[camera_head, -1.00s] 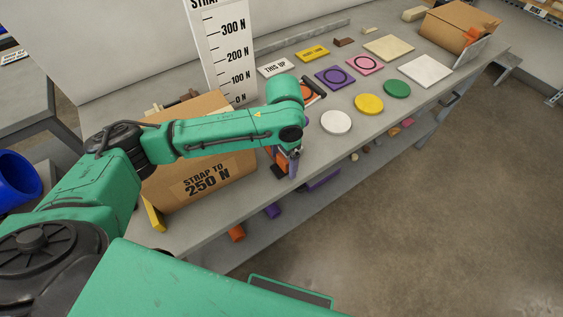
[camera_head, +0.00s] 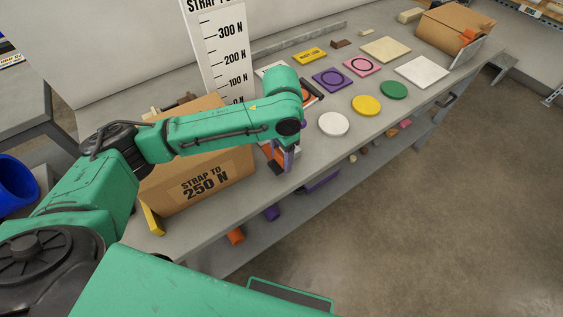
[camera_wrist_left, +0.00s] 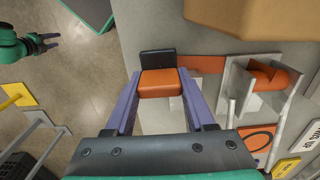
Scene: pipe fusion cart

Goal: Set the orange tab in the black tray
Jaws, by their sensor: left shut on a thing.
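My left gripper (camera_wrist_left: 162,92) has two purple fingers, one on each side of an orange tab (camera_wrist_left: 160,85), and is shut on it. A small black piece (camera_wrist_left: 158,58) stands directly beyond the tab. I cannot tell whether it is part of the tab or the black tray. In the head view my left gripper (camera_head: 289,160) is at the bench's front edge, right of the cardboard box, with a black piece (camera_head: 276,168) beside it. The arm hides part of this spot. My right gripper (camera_wrist_left: 49,42) shows small at the wrist view's upper left, its fingers apart.
A cardboard box (camera_head: 175,172) marked 250 N stands left of my gripper, with a white force scale (camera_head: 226,55) behind. In the wrist view a grey bracket (camera_wrist_left: 238,90) holds an orange hook (camera_wrist_left: 268,78), and an orange strap (camera_wrist_left: 205,63) runs nearby. Coloured discs lie to the right.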

